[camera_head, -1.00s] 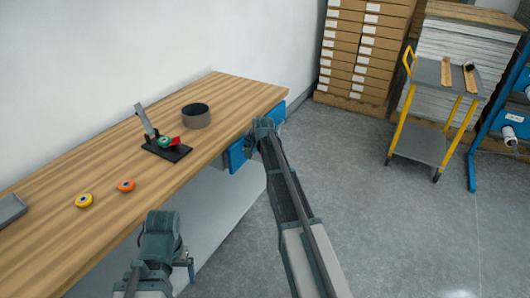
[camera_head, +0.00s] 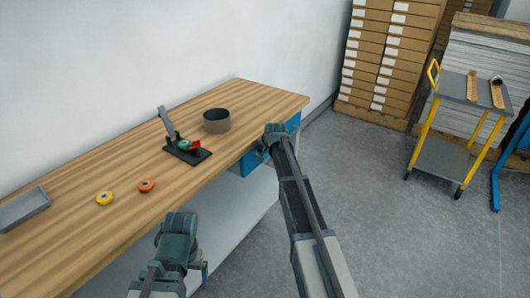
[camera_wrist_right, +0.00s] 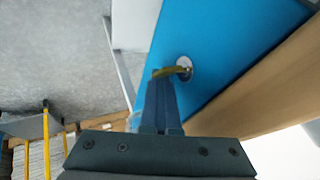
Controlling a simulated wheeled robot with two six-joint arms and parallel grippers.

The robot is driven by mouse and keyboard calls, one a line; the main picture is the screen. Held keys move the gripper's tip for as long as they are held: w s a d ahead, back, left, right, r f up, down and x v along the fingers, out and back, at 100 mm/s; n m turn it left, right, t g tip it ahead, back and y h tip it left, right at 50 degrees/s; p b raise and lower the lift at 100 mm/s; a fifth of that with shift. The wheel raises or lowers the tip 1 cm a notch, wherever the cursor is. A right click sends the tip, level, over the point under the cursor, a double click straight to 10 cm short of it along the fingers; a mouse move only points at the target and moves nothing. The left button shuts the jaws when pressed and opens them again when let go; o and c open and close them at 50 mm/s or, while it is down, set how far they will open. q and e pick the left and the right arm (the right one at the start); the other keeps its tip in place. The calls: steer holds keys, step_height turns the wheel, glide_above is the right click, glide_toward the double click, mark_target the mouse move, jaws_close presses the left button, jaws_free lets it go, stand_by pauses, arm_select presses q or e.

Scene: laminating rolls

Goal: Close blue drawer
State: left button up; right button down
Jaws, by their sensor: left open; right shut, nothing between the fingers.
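The blue drawer (camera_head: 249,163) is under the right end of the wooden workbench, partly hidden by my right arm; how far it stands out is hard to tell. In the right wrist view its blue front (camera_wrist_right: 225,35) fills the upper middle, with a small brass handle (camera_wrist_right: 178,71) on a round plate. My right gripper (camera_wrist_right: 160,76) is shut and empty, its tips at the handle; I cannot tell whether they touch. In the head view its fingers are hidden behind the wrist. My left gripper (camera_head: 200,272) is open, low in front of the bench, away from the drawer.
On the workbench (camera_head: 90,180) are a dark round container (camera_head: 217,121), a black stand with coloured rolls (camera_head: 188,152), yellow (camera_head: 104,198) and orange (camera_head: 146,185) rolls and a grey tray (camera_head: 22,208). A yellow-framed cart (camera_head: 445,155) stands right. Floor between is clear.

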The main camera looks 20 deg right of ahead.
arm_select(q)
step_height(320, 180, up, 8)
steer(key=d+p, duration=0.1)
steer(key=p, duration=0.7)
steer(key=shift+d, duration=0.15)
arm_select(e)
steer(key=s+d+r, duration=0.2)
steer(key=s+r, duration=0.6)
steer(key=s, duration=0.1)
steer(key=shift+s, duration=0.15)
arm_select(q)
steer(key=shift+s, duration=0.1)
